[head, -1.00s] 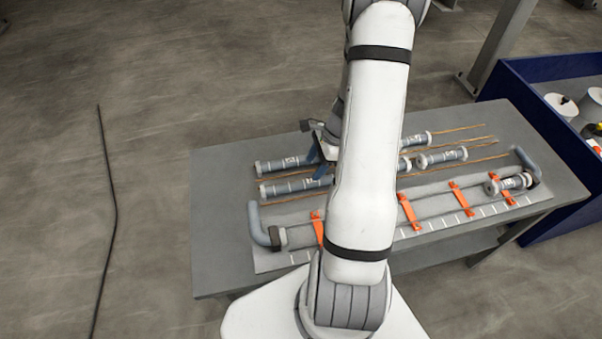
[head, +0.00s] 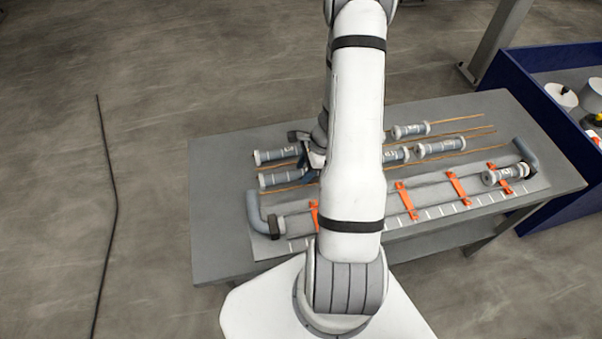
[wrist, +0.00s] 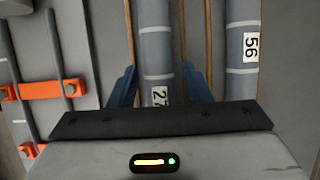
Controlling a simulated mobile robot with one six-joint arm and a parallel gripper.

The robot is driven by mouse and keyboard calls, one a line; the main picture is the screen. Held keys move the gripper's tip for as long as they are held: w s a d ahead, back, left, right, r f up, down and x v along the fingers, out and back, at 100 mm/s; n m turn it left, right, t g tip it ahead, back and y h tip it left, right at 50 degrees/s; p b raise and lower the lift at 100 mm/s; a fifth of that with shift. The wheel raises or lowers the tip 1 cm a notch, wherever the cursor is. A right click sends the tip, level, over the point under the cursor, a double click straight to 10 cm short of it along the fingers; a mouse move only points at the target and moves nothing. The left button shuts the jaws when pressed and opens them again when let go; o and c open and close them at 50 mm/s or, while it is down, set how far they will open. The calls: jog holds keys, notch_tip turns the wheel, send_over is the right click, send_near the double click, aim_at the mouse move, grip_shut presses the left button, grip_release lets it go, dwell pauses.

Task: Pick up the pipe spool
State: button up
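Grey pipe spools with white end flanges and white number labels lie on the table. In the wrist view my gripper (wrist: 160,82) is open, with one blue finger on either side of the spool marked 27 (wrist: 156,50). I cannot tell whether the fingers touch it. In the head view my gripper (head: 314,168) is low over the left spools, partly hidden by my arm. The nearer left spool (head: 282,177) is partly covered by the gripper. The farther left spool (head: 275,155) lies behind it.
Thin brown rods (wrist: 129,50) run between the spools. In front lies a grey fixture plate (head: 272,250) with orange clips (head: 406,200), and one spool (head: 505,175) at its right end. More spools (head: 440,147) lie right of my arm. A blue bin (head: 540,110) stands at right.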

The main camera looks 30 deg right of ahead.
jog(key=c, duration=0.9)
jog(key=shift+r, duration=0.1)
